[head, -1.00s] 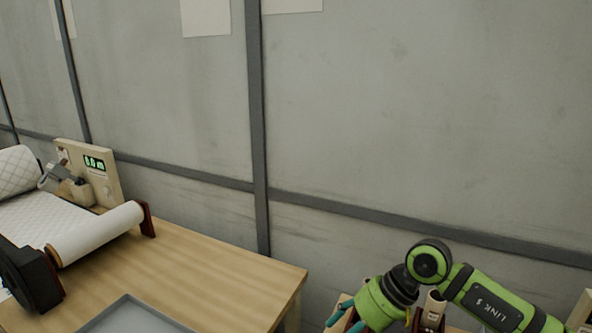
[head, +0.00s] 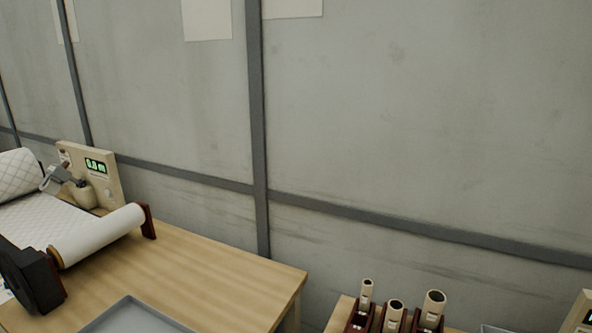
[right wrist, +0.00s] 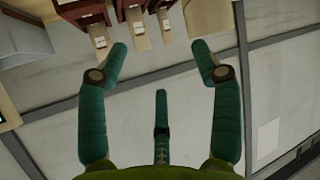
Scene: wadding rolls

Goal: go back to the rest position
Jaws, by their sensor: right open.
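My right gripper (right wrist: 162,62) shows in the right wrist view, with its teal fingers spread wide and nothing between them. Beyond the fingertips in that view are the dark red holders with the pale tubes (right wrist: 139,27). In the head view neither gripper shows. There, several pale tubes (head: 394,316) stand in dark red holders at the bottom right, with no arm in front of them.
A wooden table (head: 215,262) at the left bears a white quilted roll (head: 95,236), a panel with a green display (head: 95,172) and a grey tray (head: 135,312). A grey wall (head: 420,130) stands behind. The table's right part is clear.

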